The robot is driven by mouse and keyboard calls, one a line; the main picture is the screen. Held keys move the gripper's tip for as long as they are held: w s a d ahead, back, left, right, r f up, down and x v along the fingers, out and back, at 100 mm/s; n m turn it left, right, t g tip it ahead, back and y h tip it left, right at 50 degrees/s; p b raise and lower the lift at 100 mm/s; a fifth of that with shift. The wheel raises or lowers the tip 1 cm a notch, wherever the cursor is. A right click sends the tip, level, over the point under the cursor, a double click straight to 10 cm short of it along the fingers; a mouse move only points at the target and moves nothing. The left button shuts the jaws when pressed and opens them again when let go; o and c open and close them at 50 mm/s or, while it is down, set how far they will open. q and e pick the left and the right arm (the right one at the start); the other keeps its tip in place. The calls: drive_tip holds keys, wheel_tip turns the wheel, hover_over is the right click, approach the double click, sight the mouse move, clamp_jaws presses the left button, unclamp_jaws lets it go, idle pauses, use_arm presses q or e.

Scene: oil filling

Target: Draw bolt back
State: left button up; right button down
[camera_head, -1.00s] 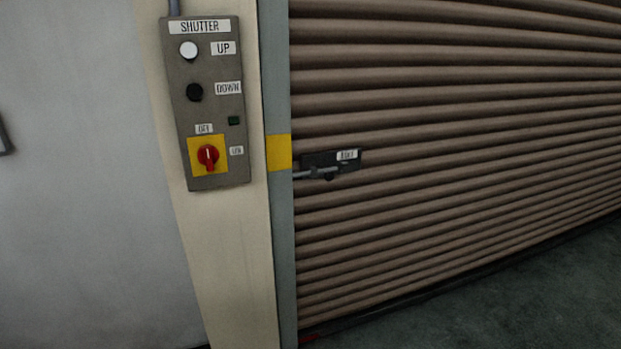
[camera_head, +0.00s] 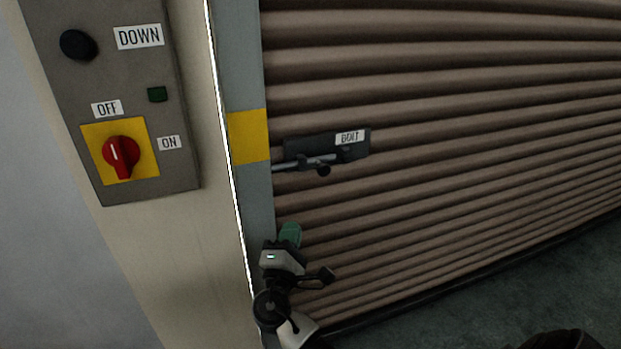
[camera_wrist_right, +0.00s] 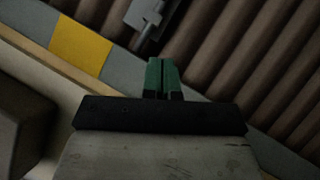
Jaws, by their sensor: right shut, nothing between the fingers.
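The bolt (camera_head: 303,163) is a grey rod with a dark knob on a dark plate labelled BOLT, fixed to the brown roller shutter (camera_head: 450,130). Its rod reaches left to the grey door post with the yellow band (camera_head: 249,137). My right gripper (camera_head: 290,234) has green fingertips and is below the bolt, apart from it in the head view. In the right wrist view, its green fingers (camera_wrist_right: 162,76) are together and empty, with the bolt (camera_wrist_right: 148,30) beyond their tips. My left gripper is not in view.
The dark floor (camera_head: 480,310) is at the lower right.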

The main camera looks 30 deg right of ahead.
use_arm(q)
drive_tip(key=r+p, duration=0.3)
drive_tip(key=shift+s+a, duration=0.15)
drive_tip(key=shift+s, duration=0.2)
use_arm(e)
drive_tip(key=s+d+r+x, duration=0.1)
drive_tip(key=s+x, duration=0.1)
drive_tip(key=x, duration=1)
drive_tip(key=shift+w+d, duration=0.2)
drive_tip(key=shift+d, duration=0.4)
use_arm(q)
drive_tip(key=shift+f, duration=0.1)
use_arm(e)
drive_tip(key=shift+d+r, duration=0.1)
use_arm(q)
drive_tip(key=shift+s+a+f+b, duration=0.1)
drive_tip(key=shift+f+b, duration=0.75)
drive_tip(key=shift+b, duration=0.1)
use_arm(e)
drive_tip(key=d, duration=0.2)
drive_tip(key=s+d, duration=0.1)
drive_tip(key=d, duration=0.1)
drive_tip(key=shift+s+d, duration=0.15)
drive_tip(key=shift+d, duration=0.25)
